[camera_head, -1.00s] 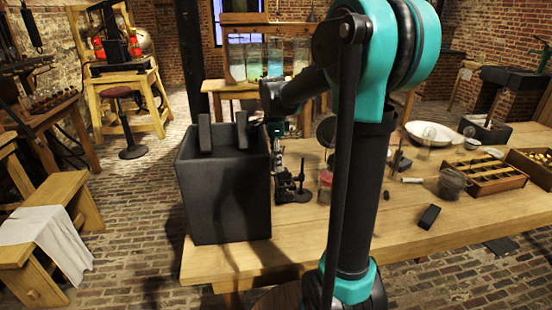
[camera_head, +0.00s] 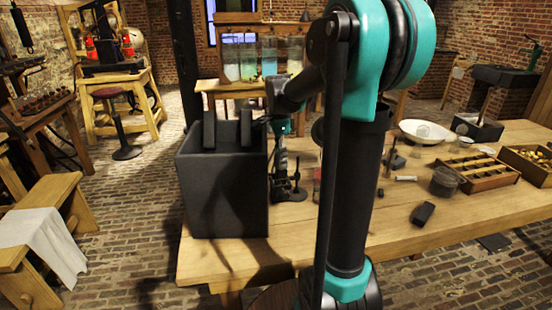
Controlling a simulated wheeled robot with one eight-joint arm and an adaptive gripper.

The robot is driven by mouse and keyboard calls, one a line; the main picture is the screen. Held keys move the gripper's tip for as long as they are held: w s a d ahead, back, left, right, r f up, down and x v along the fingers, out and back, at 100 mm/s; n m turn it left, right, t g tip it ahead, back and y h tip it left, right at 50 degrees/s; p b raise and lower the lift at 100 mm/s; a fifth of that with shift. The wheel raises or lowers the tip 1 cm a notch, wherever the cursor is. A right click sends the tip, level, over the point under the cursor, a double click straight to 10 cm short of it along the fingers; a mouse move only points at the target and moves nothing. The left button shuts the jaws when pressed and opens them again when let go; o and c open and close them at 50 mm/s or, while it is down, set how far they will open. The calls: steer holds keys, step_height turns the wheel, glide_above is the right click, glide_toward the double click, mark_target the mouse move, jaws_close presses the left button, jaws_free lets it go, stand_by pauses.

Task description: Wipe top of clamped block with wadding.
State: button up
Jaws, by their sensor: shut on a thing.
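My gripper (camera_head: 281,165) points down beside the right side of the large dark box, directly over a small dark clamp stand (camera_head: 292,194) on the wooden table. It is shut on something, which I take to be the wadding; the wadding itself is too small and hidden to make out. The block in the clamp cannot be told apart from the gripper and stand at this distance. I cannot tell whether the gripper's load touches the block.
A tall dark box (camera_head: 222,195) with two upright dark slabs stands close left of the gripper. The front middle is clear.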

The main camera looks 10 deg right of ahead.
steer(key=shift+d, duration=0.2)
steer(key=shift+a+f, duration=0.1)
steer(key=shift+a, duration=1.85)
step_height(320, 180, up, 6)
steer(key=shift+a, duration=0.1)
steer(key=shift+r, duration=1.55)
